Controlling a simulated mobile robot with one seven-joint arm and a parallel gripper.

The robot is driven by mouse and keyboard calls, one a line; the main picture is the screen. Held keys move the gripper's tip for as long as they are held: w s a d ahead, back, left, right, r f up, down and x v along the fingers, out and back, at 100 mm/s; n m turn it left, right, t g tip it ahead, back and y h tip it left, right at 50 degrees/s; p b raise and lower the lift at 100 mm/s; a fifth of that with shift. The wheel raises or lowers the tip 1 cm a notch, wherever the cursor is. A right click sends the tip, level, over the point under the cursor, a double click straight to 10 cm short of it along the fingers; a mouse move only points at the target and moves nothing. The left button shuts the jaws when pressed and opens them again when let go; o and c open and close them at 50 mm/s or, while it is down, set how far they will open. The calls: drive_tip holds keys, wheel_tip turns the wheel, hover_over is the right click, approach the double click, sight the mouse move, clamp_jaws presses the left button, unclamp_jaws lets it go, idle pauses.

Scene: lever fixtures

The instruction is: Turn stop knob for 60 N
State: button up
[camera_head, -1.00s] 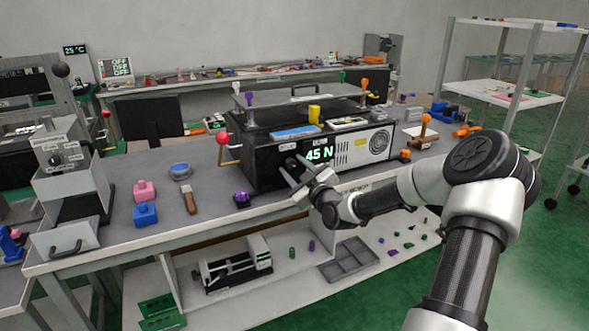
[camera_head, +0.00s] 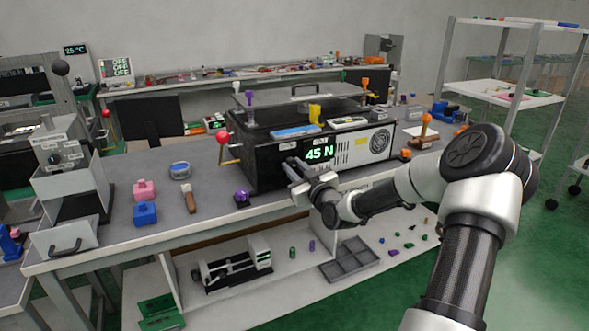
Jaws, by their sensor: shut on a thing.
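The black machine (camera_head: 262,163) stands on the grey bench. Its green display (camera_head: 319,152) reads 45 N. My gripper (camera_head: 291,164) is at the machine's front face, just left of and below the display. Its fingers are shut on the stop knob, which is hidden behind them. The knob's angle cannot be made out.
A red ball-ended lever (camera_head: 222,138) is on the machine's left side. A purple knob piece (camera_head: 242,198) stands near the bench's front edge. Pink (camera_head: 145,191) and blue (camera_head: 145,214) blocks lie further left. Open floor (camera_head: 545,240) is at the right.

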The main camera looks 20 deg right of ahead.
drive_tip(key=m, duration=0.3)
drive_tip(key=shift+a+m, duration=0.1)
drive_tip(key=shift+m, duration=0.3)
drive_tip(key=m, duration=0.3)
drive_tip(key=shift+m, duration=0.3)
drive_tip(key=m, duration=0.3)
drive_tip(key=m+p, duration=0.1)
drive_tip(key=m, duration=0.2)
drive_tip(key=shift+a+m+p, duration=0.2)
drive_tip(key=shift+m+p, duration=0.1)
drive_tip(key=o, duration=1.1)
drive_tip(key=shift+r, duration=0.1)
drive_tip(key=shift+c, duration=0.2)
drive_tip(key=s+p, duration=0.2)
drive_tip(key=s, duration=1.5)
drive_tip(key=shift+s+d, duration=0.25)
drive_tip(key=shift+d, duration=0.05)
drive_tip(key=shift+a, duration=0.1)
